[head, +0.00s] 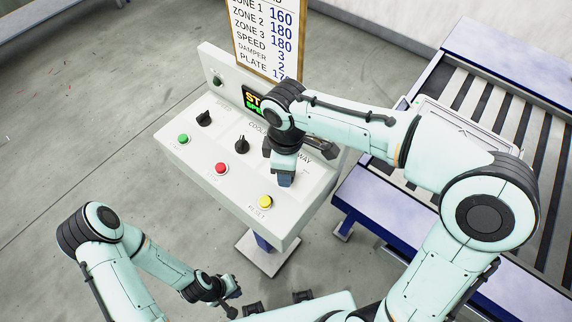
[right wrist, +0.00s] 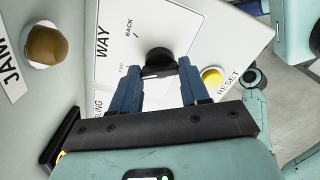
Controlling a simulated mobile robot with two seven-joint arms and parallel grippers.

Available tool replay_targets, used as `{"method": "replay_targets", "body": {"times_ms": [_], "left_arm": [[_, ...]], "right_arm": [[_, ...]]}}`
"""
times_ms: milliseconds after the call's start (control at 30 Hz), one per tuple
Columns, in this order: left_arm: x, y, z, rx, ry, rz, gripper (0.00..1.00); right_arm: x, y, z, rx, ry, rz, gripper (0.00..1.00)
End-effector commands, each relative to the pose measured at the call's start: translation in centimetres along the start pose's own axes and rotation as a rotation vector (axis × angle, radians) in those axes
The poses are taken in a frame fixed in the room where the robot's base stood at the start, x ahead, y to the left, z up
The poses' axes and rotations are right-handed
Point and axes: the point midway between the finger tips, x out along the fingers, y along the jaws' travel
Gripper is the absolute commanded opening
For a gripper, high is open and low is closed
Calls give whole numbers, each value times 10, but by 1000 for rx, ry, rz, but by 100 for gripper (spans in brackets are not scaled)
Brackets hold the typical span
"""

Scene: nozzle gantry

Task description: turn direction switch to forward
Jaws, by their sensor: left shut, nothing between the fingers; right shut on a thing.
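The direction switch is a black round knob (right wrist: 158,60) on the white panel (right wrist: 195,30), beside the printed words WAY, BACK and a small FWD. My right gripper (right wrist: 160,72) has its blue fingers on either side of the knob and is shut on it. In the head view the right gripper (head: 284,178) is over the right part of the sloping panel (head: 235,190), and my arm hides the switch there. The way the knob points is unclear. My left gripper (head: 231,303) is shut and empty, low in front of the panel and apart from it.
The panel also has two black knobs (head: 242,145), a green button (head: 183,139), a red button (head: 220,168) and a yellow RESET button (head: 265,202) near the right gripper. An amber lamp (right wrist: 46,45) is on the upright face. A conveyor (head: 380,200) stands to the right.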

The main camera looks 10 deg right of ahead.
Motion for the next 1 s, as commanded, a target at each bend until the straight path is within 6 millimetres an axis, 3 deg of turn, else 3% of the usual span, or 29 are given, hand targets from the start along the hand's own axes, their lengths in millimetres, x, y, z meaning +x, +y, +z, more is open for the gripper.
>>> {"method": "replay_targets", "body": {"times_ms": [467, 500, 567, 867, 1000], "left_arm": [[-1, 0, 0, 0, 0, 0, 0], [-1, 0, 0, 0, 1, 0, 0], [-1, 0, 0, 0, 0, 0, 0], [-1, 0, 0, 0, 1, 0, 0], [-4, 2, -2, 1, 3, 1, 0]], "right_arm": [[0, 0, 0, -17, 0, 2, 15], [0, 0, 0, -17, 0, 2, 52], [0, 0, 0, -17, 0, 2, 71], [-1, 0, 0, -15, 0, 1, 71], [-12, 1, -1, -14, 2, 4, 71]]}}
